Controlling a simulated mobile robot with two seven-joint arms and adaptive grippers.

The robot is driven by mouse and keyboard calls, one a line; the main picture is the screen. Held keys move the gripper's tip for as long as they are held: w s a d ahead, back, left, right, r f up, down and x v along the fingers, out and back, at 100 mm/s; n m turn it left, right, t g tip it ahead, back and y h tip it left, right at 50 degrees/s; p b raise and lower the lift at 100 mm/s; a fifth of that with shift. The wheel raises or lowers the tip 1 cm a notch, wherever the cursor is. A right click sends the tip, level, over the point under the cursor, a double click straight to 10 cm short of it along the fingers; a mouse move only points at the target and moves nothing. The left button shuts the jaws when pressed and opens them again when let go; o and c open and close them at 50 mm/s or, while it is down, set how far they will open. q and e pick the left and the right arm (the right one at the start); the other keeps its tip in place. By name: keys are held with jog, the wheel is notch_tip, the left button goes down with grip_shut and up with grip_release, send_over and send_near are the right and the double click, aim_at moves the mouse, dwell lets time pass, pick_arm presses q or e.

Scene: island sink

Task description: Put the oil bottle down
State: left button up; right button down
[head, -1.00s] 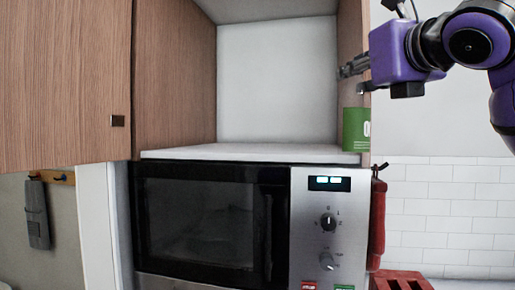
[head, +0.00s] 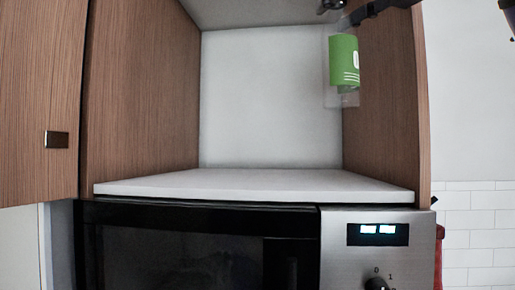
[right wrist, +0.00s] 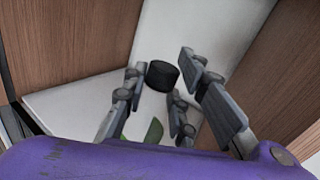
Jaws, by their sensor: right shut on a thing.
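The oil bottle (head: 343,62) is clear with a green label. It hangs upright in the open cabinet, near the right wall, with its base clearly above the white shelf (head: 225,184). My right gripper (head: 338,10) is at the top edge of the head view, mostly cut off, holding the bottle near its top. In the right wrist view the gripper's fingers (right wrist: 158,86) stand on both sides of the bottle's black cap (right wrist: 163,76), with a bit of green label (right wrist: 153,131) below. My left gripper is not in view.
The shelf under the bottle is bare. The cabinet's right wall (head: 385,110) is close beside the bottle, and a wooden door (head: 40,100) stands at the left. A microwave (head: 200,245) is below the shelf.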

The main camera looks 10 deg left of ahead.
aim_at(339, 49)
jog(key=w+a+f, duration=0.6)
jog(key=w+f, duration=0.5)
jog(key=f, duration=0.1)
jog(key=shift+w+a+f, duration=0.2)
jog(key=shift+a+f, duration=0.05)
jog(key=shift+a, duration=0.05)
jog(key=shift+a+f, duration=0.1)
jog(key=shift+f, duration=0.1)
jog(key=c, duration=1.4)
grip_release()
jog(key=shift+c, duration=0.2)
jog(key=v, duration=1.2)
jog(key=shift+r, duration=0.15)
